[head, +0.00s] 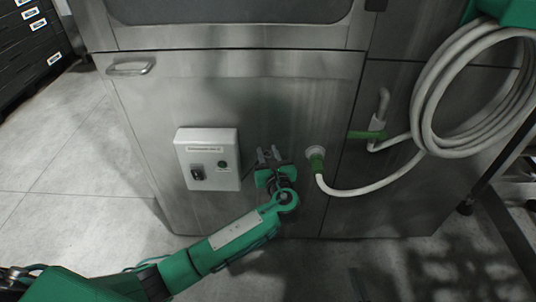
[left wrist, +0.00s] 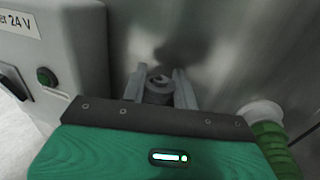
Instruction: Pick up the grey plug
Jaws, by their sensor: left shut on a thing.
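My left gripper (head: 269,156) reaches the steel front panel of the washer, between the white switch box and the hose fitting. In the left wrist view, the grey plug (left wrist: 159,86) sits between the two fingers of my left gripper (left wrist: 159,84), which are shut on it. The plug is round at its visible end and dark lower down, where the gripper body hides it. I cannot tell whether it touches the panel. My right gripper is not in view.
The white switch box (head: 209,158) is just left of my gripper. A green hose fitting (head: 317,162) is close on the right, with a white hose (head: 362,191) leading to a coil (head: 427,92). Black drawers (head: 30,45) stand far left. The floor (head: 55,160) at left is clear.

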